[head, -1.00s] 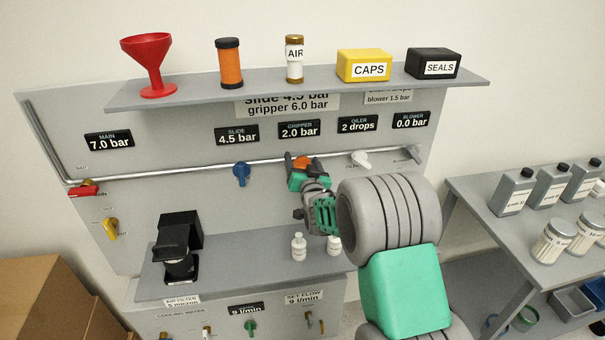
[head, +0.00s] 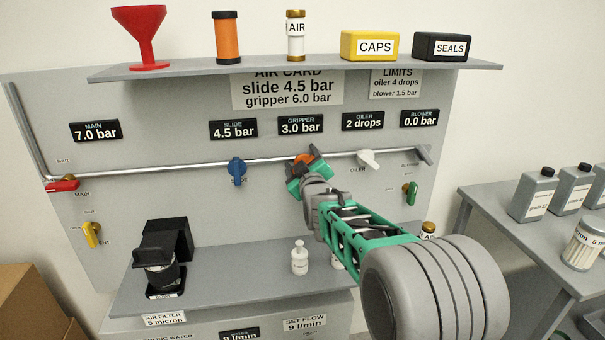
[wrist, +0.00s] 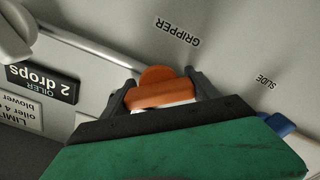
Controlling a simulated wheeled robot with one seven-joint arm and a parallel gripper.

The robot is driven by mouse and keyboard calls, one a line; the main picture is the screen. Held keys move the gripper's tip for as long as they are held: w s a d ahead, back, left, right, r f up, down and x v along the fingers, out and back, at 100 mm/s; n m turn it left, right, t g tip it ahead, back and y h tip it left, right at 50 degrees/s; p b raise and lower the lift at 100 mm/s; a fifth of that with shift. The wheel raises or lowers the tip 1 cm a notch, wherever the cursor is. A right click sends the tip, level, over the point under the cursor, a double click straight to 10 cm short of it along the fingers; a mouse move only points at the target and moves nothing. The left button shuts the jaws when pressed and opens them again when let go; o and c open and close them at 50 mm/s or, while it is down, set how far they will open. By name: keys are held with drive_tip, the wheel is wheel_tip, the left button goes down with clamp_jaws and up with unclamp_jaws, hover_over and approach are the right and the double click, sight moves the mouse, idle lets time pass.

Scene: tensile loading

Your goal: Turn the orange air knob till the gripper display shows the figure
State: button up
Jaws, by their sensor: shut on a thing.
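The orange air knob (head: 303,159) sits on the pipe below the gripper display (head: 300,124), which reads 3.0 bar. The air card (head: 287,91) above it reads slide 4.5 bar and gripper 6.0 bar. My gripper (head: 304,164) is shut on the orange knob. In the wrist view the orange knob (wrist: 160,90) lies between the two dark fingers (wrist: 158,93), beside the GRIPPER label on the panel. The fingers and green gripper body hide part of the knob.
The blue slide knob (head: 237,171) is left of my gripper and the white oiler knob (head: 368,159) is right. The slide display (head: 233,129) reads 4.5 bar. A shelf (head: 230,72) with a funnel, cylinders and boxes runs above. Small white bottles stand on the lower ledge (head: 225,270).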

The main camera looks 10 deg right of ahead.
drive_tip(key=n+b, duration=0.1)
drive_tip(key=n, duration=0.1)
drive_tip(key=n+b, duration=0.1)
drive_tip(key=b, duration=0.1)
drive_tip(key=n+b, duration=0.2)
drive_tip(key=shift+a+f+n, duration=0.1)
drive_tip(key=shift+f+n, duration=0.2)
drive_tip(key=n+b, duration=0.3)
drive_tip(key=n, duration=0.1)
drive_tip(key=shift+b, duration=0.4)
drive_tip(key=n+b, duration=0.3)
drive_tip(key=n, duration=0.2)
drive_tip(key=shift+f+n, duration=0.1)
drive_tip(key=shift+n, duration=0.3)
drive_tip(key=shift+n+b, duration=1)
drive_tip(key=shift+n, duration=1.3)
drive_tip(key=o, duration=1.4)
drive_tip(key=shift+c, duration=0.2)
